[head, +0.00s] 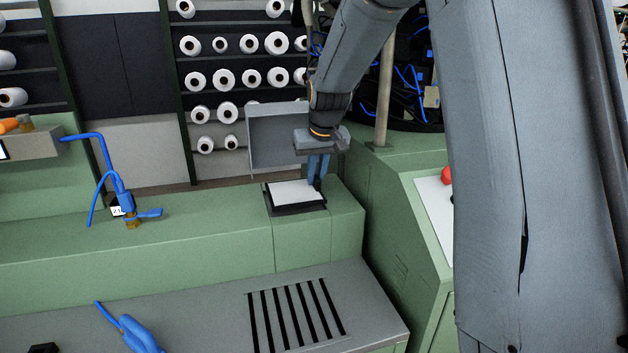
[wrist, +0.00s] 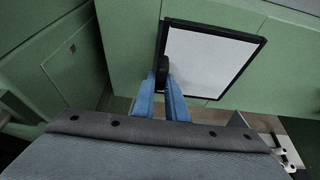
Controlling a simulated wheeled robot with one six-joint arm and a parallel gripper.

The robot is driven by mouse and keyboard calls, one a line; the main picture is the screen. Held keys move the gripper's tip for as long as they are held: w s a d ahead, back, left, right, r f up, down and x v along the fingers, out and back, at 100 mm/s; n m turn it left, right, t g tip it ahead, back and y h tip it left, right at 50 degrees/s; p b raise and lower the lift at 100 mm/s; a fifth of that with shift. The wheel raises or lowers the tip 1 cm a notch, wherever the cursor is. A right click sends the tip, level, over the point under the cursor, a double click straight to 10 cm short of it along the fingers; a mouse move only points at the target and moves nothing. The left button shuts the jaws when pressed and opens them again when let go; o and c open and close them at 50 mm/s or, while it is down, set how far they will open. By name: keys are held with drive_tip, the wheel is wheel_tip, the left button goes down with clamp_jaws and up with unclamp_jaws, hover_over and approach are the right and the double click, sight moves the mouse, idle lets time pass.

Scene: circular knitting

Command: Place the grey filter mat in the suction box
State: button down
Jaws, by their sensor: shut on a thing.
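The grey filter mat (head: 293,192) is a pale, flat, rectangular sheet. It lies level within the black rim of the suction box (head: 301,208), in the top of the green machine housing. In the wrist view the mat (wrist: 207,62) fills most of the black frame (wrist: 213,25). Whether the mat rests on the bottom cannot be told.
A grey open lid (head: 275,140) stands upright behind the box. A blue valve with hose (head: 126,203) stands to the left on the green housing. A green cabinet (head: 405,230) stands close on the right.

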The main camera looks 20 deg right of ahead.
drive_tip(key=shift+w, duration=1.05)
drive_tip(key=shift+f+p, duration=0.7)
drive_tip(key=shift+f, duration=1.05)
drive_tip(key=shift+f, duration=0.15)
drive_tip(key=c, duration=1.8)
unclamp_jaws()
drive_tip(key=shift+o, duration=0.2)
drive_tip(key=b+v, duration=0.1)
drive_tip(key=v, duration=1.1)
drive_tip(key=shift+s+b, duration=0.1)
drive_tip(key=shift+b, duration=0.3)
drive_tip(key=s+a+f+g, duration=0.1)
drive_tip(key=s+f, duration=0.4)
drive_tip(key=s, duration=0.5)
drive_tip(key=s+a+f+g, duration=0.1)
drive_tip(key=s+f, duration=0.5)
drive_tip(key=s, duration=0.4)
drive_tip(key=s+f+g, duration=0.1)
drive_tip(key=s+f, duration=0.5)
drive_tip(key=s, duration=0.4)
drive_tip(key=shift+a+f+g, duration=0.25)
drive_tip(key=shift+a+g, duration=0.15)
